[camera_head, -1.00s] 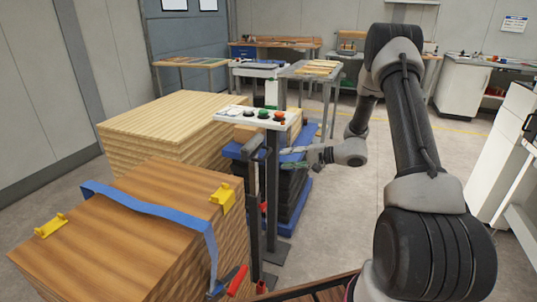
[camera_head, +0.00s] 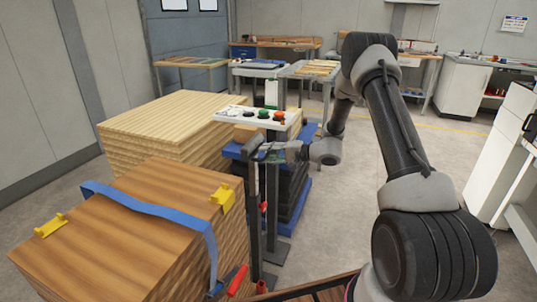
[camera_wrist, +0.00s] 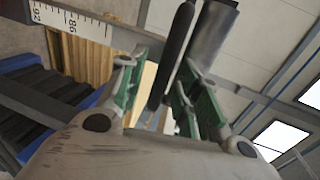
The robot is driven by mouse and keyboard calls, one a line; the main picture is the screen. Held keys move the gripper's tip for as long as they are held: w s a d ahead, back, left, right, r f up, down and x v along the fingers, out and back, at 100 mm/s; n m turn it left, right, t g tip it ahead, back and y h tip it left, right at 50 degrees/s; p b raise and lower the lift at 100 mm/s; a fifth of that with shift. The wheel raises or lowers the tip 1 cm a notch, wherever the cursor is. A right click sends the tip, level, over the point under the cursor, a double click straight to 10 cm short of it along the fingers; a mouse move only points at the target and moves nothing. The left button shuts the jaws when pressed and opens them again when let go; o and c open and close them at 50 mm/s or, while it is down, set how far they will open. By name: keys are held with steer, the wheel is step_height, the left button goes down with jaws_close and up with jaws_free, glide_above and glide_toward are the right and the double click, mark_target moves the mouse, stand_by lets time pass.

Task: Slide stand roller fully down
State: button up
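My gripper (camera_head: 272,152) is at roller height, just right of the post top. In the wrist view my gripper (camera_wrist: 160,90) has its green-padded fingers spread. A dark rounded bar (camera_wrist: 172,55) shows in line with the gap between them, beside a grey cylinder (camera_wrist: 212,35) that looks like the roller. Whether the fingers touch either one cannot be told.
A ruled scale (camera_wrist: 65,20) crosses the wrist view. Open floor (camera_head: 360,190) lies to the right.

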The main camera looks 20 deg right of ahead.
jaws_close()
step_height(320, 180, down, 12)
steer(key=shift+f, duration=0.25)
steer(key=shift+s+f, duration=0.1)
steer(key=shift+s, duration=0.05)
jaws_free()
steer(key=v, duration=1.2)
